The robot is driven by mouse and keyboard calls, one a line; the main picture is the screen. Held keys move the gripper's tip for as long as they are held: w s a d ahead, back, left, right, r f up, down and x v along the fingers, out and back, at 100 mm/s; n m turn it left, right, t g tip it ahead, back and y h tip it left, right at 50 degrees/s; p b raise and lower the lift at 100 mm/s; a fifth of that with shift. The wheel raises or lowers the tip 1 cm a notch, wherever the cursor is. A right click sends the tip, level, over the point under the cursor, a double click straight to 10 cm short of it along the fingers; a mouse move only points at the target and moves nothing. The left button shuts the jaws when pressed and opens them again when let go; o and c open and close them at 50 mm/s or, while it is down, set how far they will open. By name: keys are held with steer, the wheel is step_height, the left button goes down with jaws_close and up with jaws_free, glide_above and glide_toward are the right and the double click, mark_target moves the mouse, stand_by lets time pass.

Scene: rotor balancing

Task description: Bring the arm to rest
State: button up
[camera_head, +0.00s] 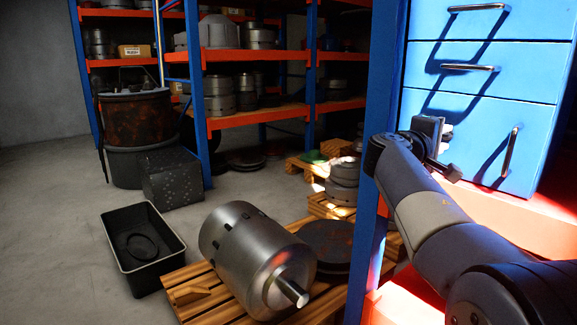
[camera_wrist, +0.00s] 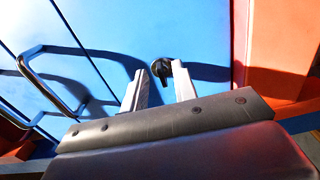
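My arm (camera_head: 430,215) reaches from the lower right up toward a blue cabinet (camera_head: 425,62). My gripper (camera_head: 446,140) is at the arm's far end, in front of the cabinet's lower left part. In the wrist view, the two pale fingers of my gripper (camera_wrist: 160,82) stand apart with a gap between them. A small dark knob-like part (camera_wrist: 161,69) on the blue face shows between the fingertips. I cannot tell whether a finger touches it. Nothing is seen held.
The cabinet has metal handles (camera_head: 470,68) that stick out. A blue rack post (camera_head: 368,230) stands close left of my arm. A steel rotor (camera_head: 250,250) lies on a wooden pallet (camera_head: 190,295). A black bin (camera_head: 170,255) stands on open grey floor at left.

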steer(key=p+v, duration=0.1)
steer(key=v, duration=0.8)
steer(key=x, duration=1)
steer(key=shift+d+r, duration=0.1)
steer(key=shift+r, duration=0.1)
steer(key=a+n+p, duration=0.1)
steer(key=n+p, duration=0.5)
steer(key=a+n+p, duration=0.1)
steer(key=n+p, duration=0.5)
steer(key=p, duration=0.1)
steer(key=s+a+n+p, duration=0.1)
steer(key=n+p, duration=0.5)
steer(key=p, duration=0.1)
steer(key=shift+a+r, duration=0.15)
steer(key=shift+r, duration=0.25)
steer(key=shift+f+p, duration=0.1)
steer(key=shift+p, duration=0.2)
